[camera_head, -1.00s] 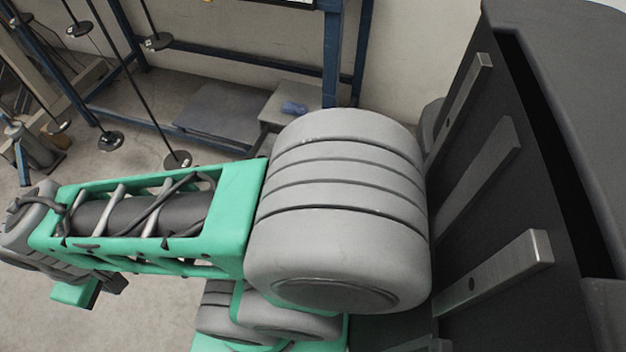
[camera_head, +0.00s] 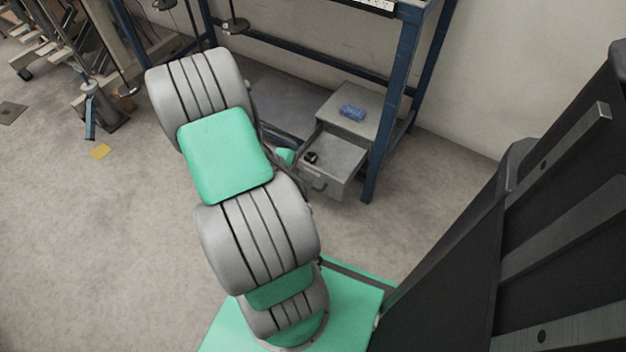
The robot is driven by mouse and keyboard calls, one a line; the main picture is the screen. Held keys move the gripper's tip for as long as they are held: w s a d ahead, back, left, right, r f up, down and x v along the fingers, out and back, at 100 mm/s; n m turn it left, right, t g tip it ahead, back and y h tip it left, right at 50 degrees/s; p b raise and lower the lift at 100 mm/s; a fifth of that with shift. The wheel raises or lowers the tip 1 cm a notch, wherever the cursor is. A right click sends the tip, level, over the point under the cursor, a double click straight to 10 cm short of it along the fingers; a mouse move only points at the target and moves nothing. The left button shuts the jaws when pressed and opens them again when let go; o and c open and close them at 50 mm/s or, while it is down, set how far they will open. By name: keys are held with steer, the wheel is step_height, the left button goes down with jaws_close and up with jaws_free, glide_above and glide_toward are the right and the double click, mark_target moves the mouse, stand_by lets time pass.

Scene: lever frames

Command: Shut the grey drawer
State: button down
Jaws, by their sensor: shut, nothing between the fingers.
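The grey drawer (camera_head: 343,163) is pulled out of a small grey cabinet (camera_head: 369,129), low at the back, right of my arm. Its open top shows the inside, and its front with a handle (camera_head: 318,186) faces down and left in the picture. A small dark object (camera_head: 311,157) shows at the drawer's left side; I cannot tell whether it lies inside. My arm reaches up across the middle, and a small green part of it shows just left of the drawer. My gripper's fingers are hidden behind the arm, so contact with the drawer cannot be seen.
A blue item (camera_head: 352,112) lies on top of the cabinet. The blue leg (camera_head: 392,120) of a bench frame stands right beside the drawer. Weights on rods hang at the upper left.

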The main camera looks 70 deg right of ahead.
steer(key=shift+s+d+f+b, duration=0.65)
steer(key=shift+s+d+f, duration=0.05)
steer(key=shift+d+f, duration=0.5)
steer(key=shift+s+d+f+b, duration=0.75)
steer(key=shift+d+f, duration=0.3)
steer(key=shift+d, duration=0.2)
steer(key=shift+s+d+f+b, duration=0.6)
steer(key=shift+s+d+f, duration=0.1)
steer(key=shift+d+f, duration=0.5)
steer(key=shift+a, duration=0.1)
